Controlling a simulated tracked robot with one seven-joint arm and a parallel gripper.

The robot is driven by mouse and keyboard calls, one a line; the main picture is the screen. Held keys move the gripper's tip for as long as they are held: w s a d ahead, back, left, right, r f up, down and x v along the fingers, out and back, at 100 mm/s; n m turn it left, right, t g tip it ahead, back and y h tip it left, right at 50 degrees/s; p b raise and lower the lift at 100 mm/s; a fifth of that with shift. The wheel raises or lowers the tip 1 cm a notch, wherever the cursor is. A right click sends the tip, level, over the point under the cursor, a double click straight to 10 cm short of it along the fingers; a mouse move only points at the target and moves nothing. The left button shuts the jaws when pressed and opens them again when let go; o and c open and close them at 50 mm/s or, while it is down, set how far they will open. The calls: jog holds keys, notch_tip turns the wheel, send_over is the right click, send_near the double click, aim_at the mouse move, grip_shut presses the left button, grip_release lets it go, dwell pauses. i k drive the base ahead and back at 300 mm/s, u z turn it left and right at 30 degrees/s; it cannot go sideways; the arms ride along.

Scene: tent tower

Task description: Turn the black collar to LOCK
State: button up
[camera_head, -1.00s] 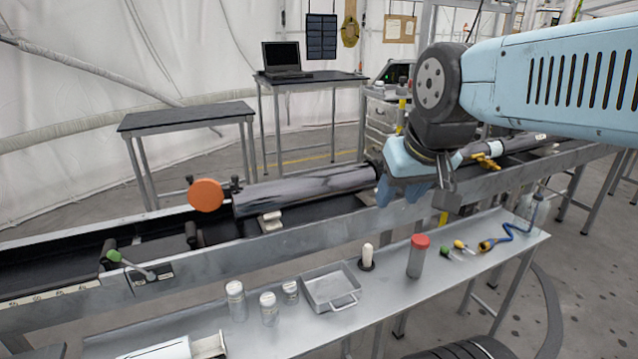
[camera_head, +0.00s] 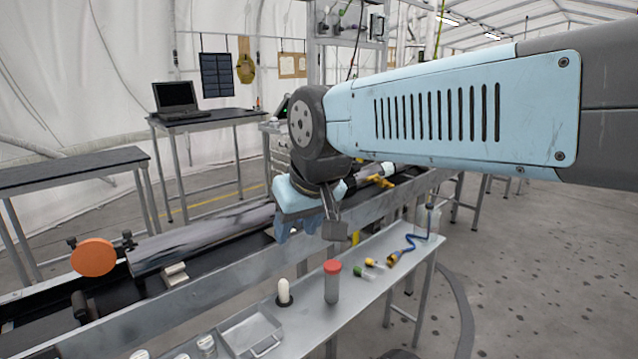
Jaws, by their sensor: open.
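A thinner pale and dark tube (camera_head: 366,172) with a yellow clamp (camera_head: 381,181) continues to the right behind my gripper. I cannot pick out the black collar or a LOCK mark; my gripper and wrist cover that stretch.
A low front shelf (camera_head: 352,262) holds a red-capped tube (camera_head: 332,281), a white rounded piece (camera_head: 284,292), a metal tray (camera_head: 250,332), several small jars and a blue cable (camera_head: 410,240). A laptop table (camera_head: 205,117) stands behind. The floor at right is open.

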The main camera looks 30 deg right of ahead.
aim_at(350, 181)
jog(key=k, duration=1.3)
jog(key=z, duration=0.55)
jog(key=i, duration=1.65)
jog(key=u, duration=0.25)
